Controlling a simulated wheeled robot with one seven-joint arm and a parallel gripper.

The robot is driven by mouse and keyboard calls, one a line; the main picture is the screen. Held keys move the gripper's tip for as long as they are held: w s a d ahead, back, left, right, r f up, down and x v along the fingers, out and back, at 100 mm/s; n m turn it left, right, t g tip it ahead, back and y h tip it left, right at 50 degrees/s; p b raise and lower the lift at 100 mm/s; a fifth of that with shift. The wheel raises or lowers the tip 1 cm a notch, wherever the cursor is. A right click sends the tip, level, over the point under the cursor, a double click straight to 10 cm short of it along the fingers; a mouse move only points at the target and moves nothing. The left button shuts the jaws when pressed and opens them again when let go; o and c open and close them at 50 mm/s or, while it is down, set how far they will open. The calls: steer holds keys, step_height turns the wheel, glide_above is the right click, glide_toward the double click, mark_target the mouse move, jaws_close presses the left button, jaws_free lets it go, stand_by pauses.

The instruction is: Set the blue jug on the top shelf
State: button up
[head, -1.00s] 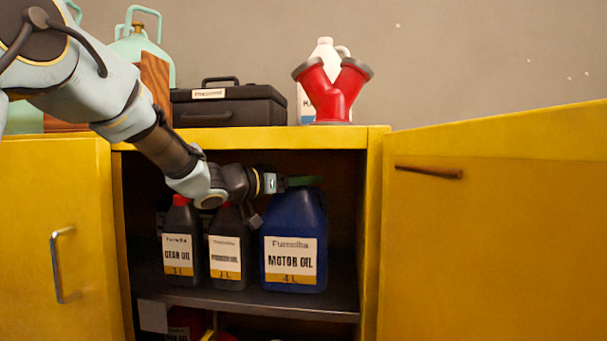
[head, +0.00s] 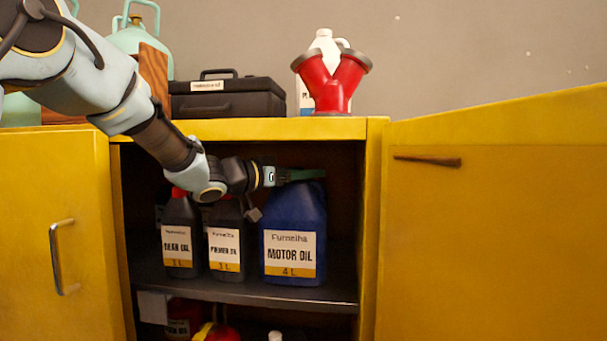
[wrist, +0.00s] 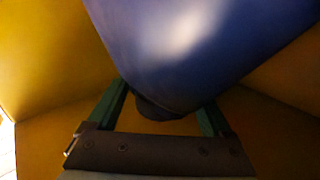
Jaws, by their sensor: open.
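The blue jug (head: 293,215), labelled Motor Oil, stands upright on the upper inside shelf (head: 240,289) of the yellow cabinet, at the right of the opening. My gripper (head: 302,174) is at the top of the jug, reaching in from the left. In the wrist view the blue jug (wrist: 195,45) fills the upper middle. There the two green fingers of my gripper (wrist: 160,108) are apart, one on each side of the jug's dark end part. I cannot tell whether either finger touches it.
Two dark bottles, Gear Oil (head: 181,232) and another (head: 226,240), stand left of the jug. The open cabinet door (head: 490,230) is at the right. A black toolbox (head: 228,98) and a red pipe fitting (head: 331,84) are on the cabinet top. Red items sit below the shelf.

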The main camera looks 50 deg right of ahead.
steer(key=shift+r+p, duration=0.25)
steer(key=shift+p, duration=0.15)
steer(key=b+v, duration=0.2)
steer(key=v, duration=1)
steer(key=shift+f+b, duration=0.15)
steer(key=shift+b, duration=0.25)
steer(key=shift+w, duration=0.1)
